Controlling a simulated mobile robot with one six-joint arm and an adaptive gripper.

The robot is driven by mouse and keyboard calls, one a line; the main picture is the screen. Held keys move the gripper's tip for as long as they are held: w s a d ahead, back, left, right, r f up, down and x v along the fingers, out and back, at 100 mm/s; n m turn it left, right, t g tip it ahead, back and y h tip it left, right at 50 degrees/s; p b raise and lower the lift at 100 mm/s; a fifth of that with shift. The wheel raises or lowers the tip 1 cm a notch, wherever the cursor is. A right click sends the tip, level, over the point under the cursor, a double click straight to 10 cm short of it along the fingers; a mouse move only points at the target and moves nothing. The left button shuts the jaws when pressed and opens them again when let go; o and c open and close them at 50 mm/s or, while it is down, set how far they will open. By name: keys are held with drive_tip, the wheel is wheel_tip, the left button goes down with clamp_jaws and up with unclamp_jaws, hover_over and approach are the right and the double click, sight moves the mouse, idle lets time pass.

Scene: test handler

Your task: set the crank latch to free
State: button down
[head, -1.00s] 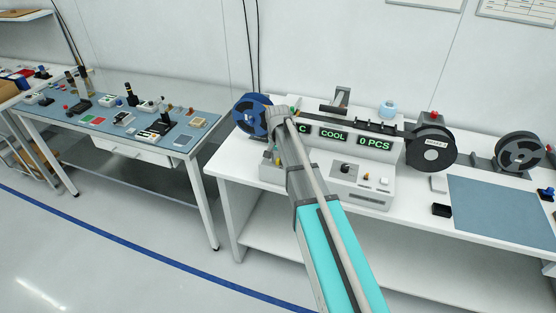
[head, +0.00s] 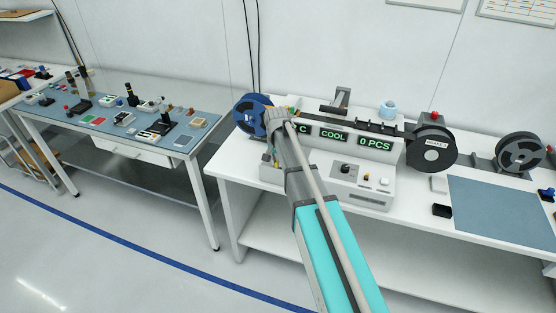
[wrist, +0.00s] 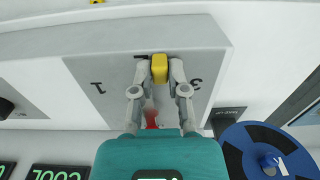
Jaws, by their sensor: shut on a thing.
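My gripper (wrist: 160,78) shows in the wrist view with both fingers closed on a small yellow block (wrist: 160,67). The block looks like the handle of the crank latch. It stands at a grey plate (wrist: 110,84) marked with a 1 on the left and a 3 on the right; the mark between them is mostly covered. A red part (wrist: 151,119) shows between the fingers, partly hidden. In the head view my arm hides the latch and the fingertips at the left end of the white handler (head: 375,150).
The handler's displays (head: 334,134) read COOL and 0 PCS. A blue reel (head: 252,113) stands close to the arm's end and also shows beside the gripper in the wrist view (wrist: 240,140). A black reel (head: 432,148) and a blue mat (head: 500,212) lie to the right.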

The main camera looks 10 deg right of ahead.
drive_tip(key=shift+s+a, duration=0.1)
drive_tip(key=shift+s, duration=0.15)
drive_tip(key=c, duration=0.6)
unclamp_jaws()
drive_tip(key=shift+c, duration=0.2)
drive_tip(key=shift+w, duration=0.15)
drive_tip(key=shift+w+d, duration=0.35)
drive_tip(key=shift+w, duration=0.25)
drive_tip(key=shift+w+d+r, duration=0.1)
drive_tip(key=shift+w+r, duration=0.05)
drive_tip(key=shift+r, duration=0.05)
wheel_tip(320, 180, up, 14)
drive_tip(key=p, duration=1.4)
drive_tip(key=s+f+n+b, duration=0.3)
drive_tip(key=s+f+b, duration=0.6)
drive_tip(key=s, duration=0.3)
drive_tip(key=s+f+n+b, duration=0.3)
drive_tip(key=s+f+b, duration=0.6)
drive_tip(key=s, duration=0.3)
drive_tip(key=shift+s+d+f, duration=0.3)
drive_tip(key=shift+d+f, duration=0.1)
